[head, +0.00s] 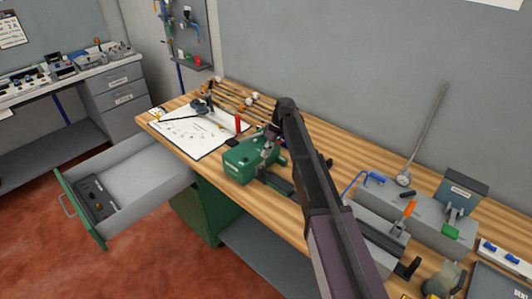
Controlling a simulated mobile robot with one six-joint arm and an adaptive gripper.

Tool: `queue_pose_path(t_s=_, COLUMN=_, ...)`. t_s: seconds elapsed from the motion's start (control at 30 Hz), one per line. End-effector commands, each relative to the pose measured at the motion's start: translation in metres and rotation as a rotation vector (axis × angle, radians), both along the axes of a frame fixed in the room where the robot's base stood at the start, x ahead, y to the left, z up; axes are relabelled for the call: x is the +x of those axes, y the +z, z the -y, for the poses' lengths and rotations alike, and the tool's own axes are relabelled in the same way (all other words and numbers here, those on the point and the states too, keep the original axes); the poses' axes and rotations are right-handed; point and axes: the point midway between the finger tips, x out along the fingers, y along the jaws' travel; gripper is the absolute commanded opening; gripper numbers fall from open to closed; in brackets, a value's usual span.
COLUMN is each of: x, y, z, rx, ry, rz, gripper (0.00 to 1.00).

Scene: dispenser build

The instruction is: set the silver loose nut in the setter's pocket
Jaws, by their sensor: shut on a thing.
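My gripper (268,138) is at the end of my dark arm, low over the green block-shaped device (245,160) at the middle of the bench. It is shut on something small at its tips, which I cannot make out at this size. I cannot pick out the silver loose nut by itself. I cannot tell for sure which thing is the setter, and its pocket does not show. My arm hides part of the bench to the right of the green device.
An open drawer (140,178) juts out at the left. A white sheet (188,132) with small tools lies on the bench's left. A red upright thing (238,123) stands near the green device.

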Motion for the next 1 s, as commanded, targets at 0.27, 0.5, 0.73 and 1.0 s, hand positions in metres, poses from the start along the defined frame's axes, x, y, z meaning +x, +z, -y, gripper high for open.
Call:
queue_pose_path(t_s=0.27, x=0.000, y=-0.006, z=0.001, rx=-0.001, ry=-0.002, rz=0.001, gripper=0.00)
queue_pose_path(t_s=0.5, x=0.000, y=-0.019, z=0.001, rx=-0.001, ry=-0.003, rz=0.000, gripper=0.00)
queue_pose_path(t_s=0.73, x=0.001, y=-0.035, z=0.001, rx=-0.001, ry=-0.003, rz=0.000, gripper=0.00)
queue_pose_path(t_s=1.0, x=0.001, y=-0.046, z=0.002, rx=0.000, ry=-0.005, rz=0.000, gripper=0.00)
